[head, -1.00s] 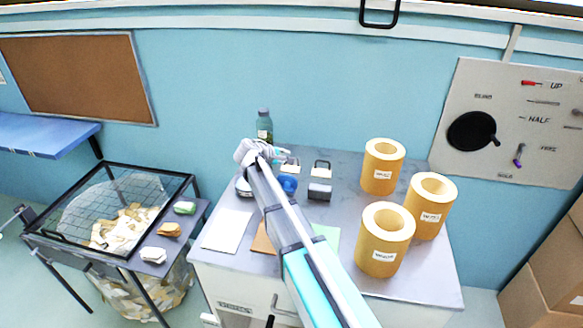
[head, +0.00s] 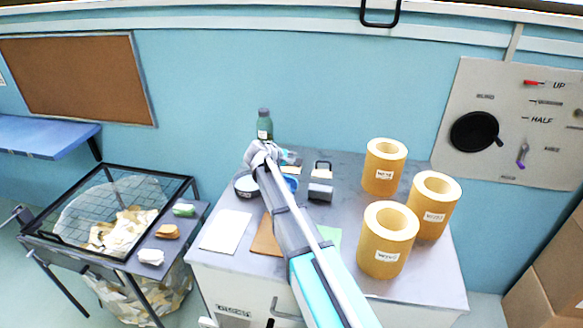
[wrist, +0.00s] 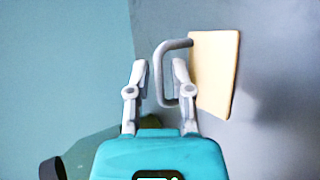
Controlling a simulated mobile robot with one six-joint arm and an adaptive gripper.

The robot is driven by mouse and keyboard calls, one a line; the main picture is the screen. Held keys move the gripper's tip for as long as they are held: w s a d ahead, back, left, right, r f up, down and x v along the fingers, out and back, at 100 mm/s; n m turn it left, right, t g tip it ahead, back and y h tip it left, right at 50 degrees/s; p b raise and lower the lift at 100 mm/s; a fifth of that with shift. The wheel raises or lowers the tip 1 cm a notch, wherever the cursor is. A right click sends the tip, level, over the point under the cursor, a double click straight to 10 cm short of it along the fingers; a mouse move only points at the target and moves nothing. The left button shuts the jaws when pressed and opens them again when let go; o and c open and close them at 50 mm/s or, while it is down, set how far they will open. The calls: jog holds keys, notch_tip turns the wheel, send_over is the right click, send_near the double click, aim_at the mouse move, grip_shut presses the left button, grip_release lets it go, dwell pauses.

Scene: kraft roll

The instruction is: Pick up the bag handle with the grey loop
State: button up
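The bag handle with the grey loop shows in the wrist view as a cream block (wrist: 214,72) with a grey loop (wrist: 161,75) on its left. My gripper (wrist: 159,66) is open. The loop's far-left bar lies between the two fingers in the picture, and the right finger overlaps the loop's opening. I cannot tell whether that finger is inside the loop or above it. In the head view my gripper (head: 272,148) is over the back left of the grey table, and the cream block (head: 291,170) is partly hidden beside it.
A second handle with a dark loop (head: 322,168) stands to the right, behind a grey block (head: 320,191). A green bottle (head: 264,125) is close behind my gripper. A dark bowl (head: 245,186) and a blue object (head: 292,184) flank my arm. Yellow rolls (head: 388,240) fill the table's right.

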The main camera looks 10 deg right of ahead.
grip_shut()
jog(key=shift+r, duration=0.2)
notch_tip(320, 180, up, 2)
jog(key=shift+r+p, duration=0.1)
jog(key=shift+p, duration=1.15)
jog(key=s+a+r+p, duration=0.5)
jog(key=s+r+p, duration=0.5)
jog(key=s, duration=0.3)
jog(key=shift+r, duration=0.2)
